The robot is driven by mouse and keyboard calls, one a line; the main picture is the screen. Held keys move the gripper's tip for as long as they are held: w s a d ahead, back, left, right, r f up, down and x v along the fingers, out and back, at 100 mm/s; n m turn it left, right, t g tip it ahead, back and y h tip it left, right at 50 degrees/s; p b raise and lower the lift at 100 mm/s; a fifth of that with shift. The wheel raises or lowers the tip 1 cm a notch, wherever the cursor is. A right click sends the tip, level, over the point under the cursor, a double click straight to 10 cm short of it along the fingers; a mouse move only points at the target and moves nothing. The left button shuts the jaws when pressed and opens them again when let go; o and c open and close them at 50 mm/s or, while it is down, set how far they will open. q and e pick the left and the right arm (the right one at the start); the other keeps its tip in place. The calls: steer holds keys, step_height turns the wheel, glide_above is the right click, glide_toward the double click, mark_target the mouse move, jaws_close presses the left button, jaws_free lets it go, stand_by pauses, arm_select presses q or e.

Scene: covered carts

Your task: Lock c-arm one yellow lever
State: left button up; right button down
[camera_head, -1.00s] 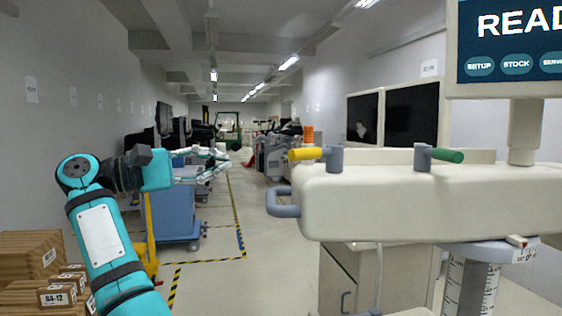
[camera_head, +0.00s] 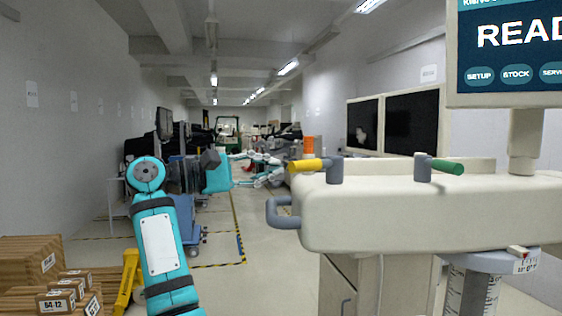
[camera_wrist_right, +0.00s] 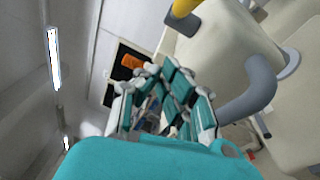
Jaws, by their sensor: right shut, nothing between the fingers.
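The yellow lever (camera_head: 305,165) sticks out to the left from a grey upright hub (camera_head: 334,169) on top of the white C-arm body (camera_head: 420,210). In the right wrist view the yellow lever (camera_wrist_right: 183,8) shows at the top edge, partly cut off. My right gripper (camera_head: 277,170), teal and white, is left of the lever and a little lower in the head view, apart from it. Its fingers (camera_wrist_right: 170,90) are shut with nothing between them. My left gripper is not in view.
A green lever (camera_head: 447,166) sits on a second hub to the right. A grey loop handle (camera_head: 283,214) juts out from the body's left end, below the yellow lever. A screen (camera_head: 510,50) stands above. Boxes (camera_head: 55,300) lie at lower left.

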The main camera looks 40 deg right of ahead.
steer(key=s, duration=0.4)
steer(key=shift+a+r+p, duration=0.1)
steer(key=shift+r+p, duration=0.25)
